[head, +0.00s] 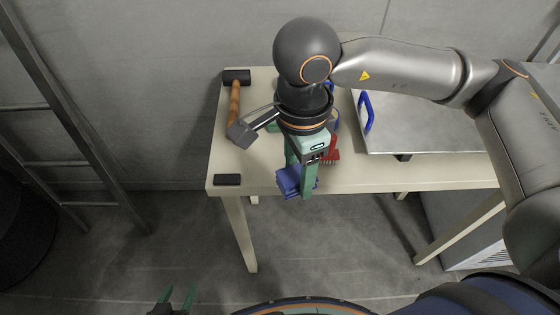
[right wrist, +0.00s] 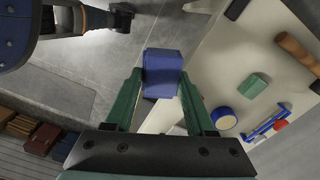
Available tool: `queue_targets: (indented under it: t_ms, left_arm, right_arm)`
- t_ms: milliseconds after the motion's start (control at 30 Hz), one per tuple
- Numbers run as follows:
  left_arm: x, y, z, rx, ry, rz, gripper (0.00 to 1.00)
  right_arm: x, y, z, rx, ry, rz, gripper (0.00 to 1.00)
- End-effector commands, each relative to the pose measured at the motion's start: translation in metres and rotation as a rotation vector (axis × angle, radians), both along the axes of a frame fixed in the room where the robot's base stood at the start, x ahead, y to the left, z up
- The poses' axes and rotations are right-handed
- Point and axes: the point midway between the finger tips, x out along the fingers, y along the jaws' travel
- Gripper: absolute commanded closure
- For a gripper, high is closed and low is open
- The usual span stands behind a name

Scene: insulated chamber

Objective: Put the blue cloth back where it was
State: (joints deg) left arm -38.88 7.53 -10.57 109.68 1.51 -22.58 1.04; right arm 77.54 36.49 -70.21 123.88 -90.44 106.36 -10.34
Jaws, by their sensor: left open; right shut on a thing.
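The blue cloth (head: 288,183) is a small folded bundle, held between the green fingers of my right gripper (head: 306,186). In the head view it overlaps the front edge of the cream table (head: 260,170); its height above the top is hard to tell. In the right wrist view the cloth (right wrist: 163,70) sits at the tips of my right gripper (right wrist: 162,82), with floor and the table's edge behind it. My left gripper (head: 176,298) is open and empty at the bottom of the head view, away from the table.
A wooden-handled mallet (head: 235,103) and a small black block (head: 227,180) lie on the table's left. A red brush (head: 332,151) lies behind my right gripper. A metal tray with a blue handle (head: 367,112) covers the right. The right wrist view shows a green block (right wrist: 254,86) and blue roll (right wrist: 223,117).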

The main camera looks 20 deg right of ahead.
Motion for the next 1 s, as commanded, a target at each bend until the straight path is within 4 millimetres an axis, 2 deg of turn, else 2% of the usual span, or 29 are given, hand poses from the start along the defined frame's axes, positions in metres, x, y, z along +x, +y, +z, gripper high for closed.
queue_targets:
  t_ms: [167, 267, 567, 700, 800, 1000]
  left_arm:
    - [0.000, 0.000, 0.001, 0.000, 0.000, 0.000, 0.39]
    - [0.000, 0.000, 0.005, 0.000, 0.000, 0.000, 0.39]
    - [0.000, 0.000, 0.017, 0.000, 0.000, 0.000, 0.39]
    - [0.000, 0.000, 0.020, 0.000, 0.000, 0.000, 0.39]
    - [0.000, 0.000, 0.022, 0.000, 0.001, 0.000, 0.39]
    - [0.000, 0.000, 0.022, 0.000, 0.001, 0.000, 0.39]
  right_arm:
    - [0.010, -0.011, 0.000, 0.004, -0.021, 0.004, 0.89]
    - [0.027, -0.012, -0.007, 0.004, -0.020, 0.001, 0.89]
    - [0.094, -0.014, -0.037, 0.003, -0.020, 0.002, 0.89]
    - [0.117, -0.015, -0.066, 0.003, -0.018, 0.003, 0.89]
    - [0.129, -0.015, -0.080, 0.003, -0.020, 0.004, 0.89]
    - [0.139, -0.015, -0.092, 0.005, -0.022, 0.005, 0.89]
